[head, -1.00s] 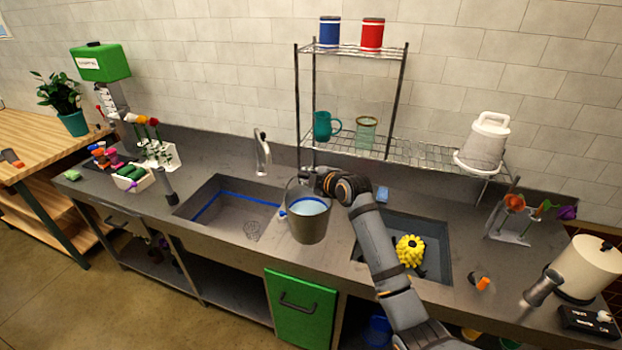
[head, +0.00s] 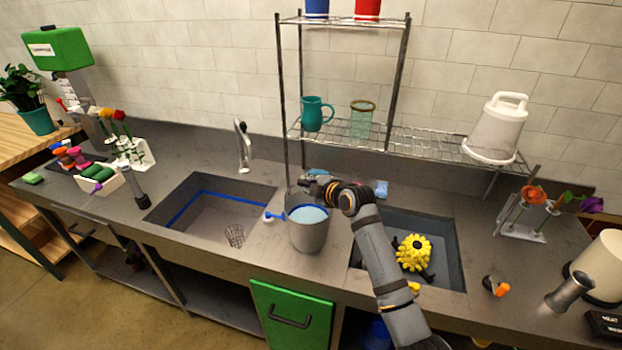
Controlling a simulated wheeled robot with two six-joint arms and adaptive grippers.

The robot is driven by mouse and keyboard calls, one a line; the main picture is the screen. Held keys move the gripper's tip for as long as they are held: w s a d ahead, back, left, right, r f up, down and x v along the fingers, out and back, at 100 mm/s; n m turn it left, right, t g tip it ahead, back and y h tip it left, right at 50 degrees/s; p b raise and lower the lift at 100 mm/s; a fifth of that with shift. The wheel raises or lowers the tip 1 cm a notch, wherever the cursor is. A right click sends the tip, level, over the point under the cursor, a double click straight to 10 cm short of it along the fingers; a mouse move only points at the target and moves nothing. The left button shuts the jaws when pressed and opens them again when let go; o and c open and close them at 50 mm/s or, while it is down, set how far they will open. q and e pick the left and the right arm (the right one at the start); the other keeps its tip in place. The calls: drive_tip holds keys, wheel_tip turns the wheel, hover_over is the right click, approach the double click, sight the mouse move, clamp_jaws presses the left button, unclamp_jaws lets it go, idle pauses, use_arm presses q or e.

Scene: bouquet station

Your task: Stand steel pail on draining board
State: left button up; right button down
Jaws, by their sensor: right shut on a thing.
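The steel pail (head: 309,236) is upright, with light blue content showing inside its rim. It is over the grey counter strip between the two sink basins; I cannot tell whether its base touches the counter. My right gripper (head: 312,186) is shut on the pail at its back rim, with the arm coming in from the lower right. A blue piece with a white end (head: 274,216) shows at the pail's left side. No separate draining board stands out from the grey counter (head: 280,254). My left gripper is not in view.
The left basin (head: 205,212) holds a small wire basket (head: 235,236). The right basin (head: 445,262) holds a yellow flower-like item (head: 413,252). A wire rack (head: 420,143) with a teal mug (head: 316,113) and a glass jar (head: 362,119) stands behind the pail. A tap (head: 242,146) rises behind the left basin.

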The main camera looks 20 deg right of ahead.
drive_tip(key=shift+w+a+f, duration=0.1)
drive_tip(key=shift+w+a, duration=0.1)
drive_tip(key=shift+w, duration=0.4)
drive_tip(key=c, duration=1.7)
unclamp_jaws()
drive_tip(key=shift+s+f, duration=0.2)
drive_tip(key=shift+s, duration=0.05)
drive_tip(key=shift+o, duration=1.4)
drive_tip(key=shift+s+r, duration=0.2)
drive_tip(key=shift+s, duration=0.05)
drive_tip(key=shift+o, duration=0.8)
drive_tip(key=shift+s+d+r, duration=0.1)
drive_tip(key=shift+s, duration=0.1)
drive_tip(key=shift+w, duration=0.25)
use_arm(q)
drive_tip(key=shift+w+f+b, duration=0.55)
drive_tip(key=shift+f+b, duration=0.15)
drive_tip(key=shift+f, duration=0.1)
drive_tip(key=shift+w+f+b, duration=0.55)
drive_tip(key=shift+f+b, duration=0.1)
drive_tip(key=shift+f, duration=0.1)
use_arm(e)
drive_tip(key=v, duration=1.2)
